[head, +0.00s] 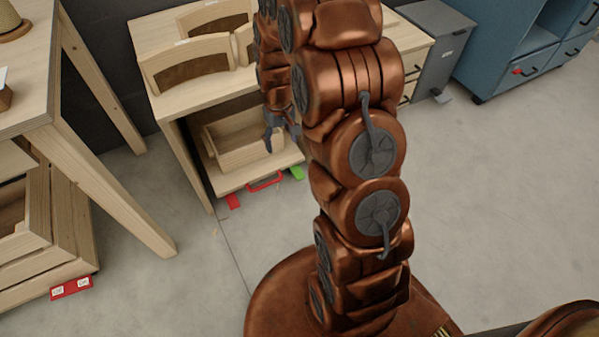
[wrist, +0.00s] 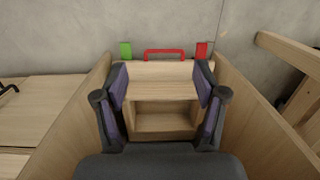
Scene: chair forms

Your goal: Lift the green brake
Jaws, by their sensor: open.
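The green brake (head: 297,172) is a small green tab at the front edge of a low wooden drawer or shelf (head: 236,183), right of a red handle (head: 265,182). A red tab (head: 233,200) is at the handle's left end. In the wrist view the green brake (wrist: 125,49) is upper left, beyond the left finger, with the red tab (wrist: 202,50) on the right. My gripper (head: 279,133) is open and empty. In the wrist view its fingers (wrist: 161,85) frame part of a wooden box (wrist: 162,118). The gripper is apart from the brake.
Wooden side panels (wrist: 262,118) stand on both sides of the gripper. A wooden table (head: 107,190) is at the left, with a red-tagged crate (head: 40,262) below. Grey (head: 437,45) and blue cabinets (head: 500,60) stand at the back right. The floor in front is clear.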

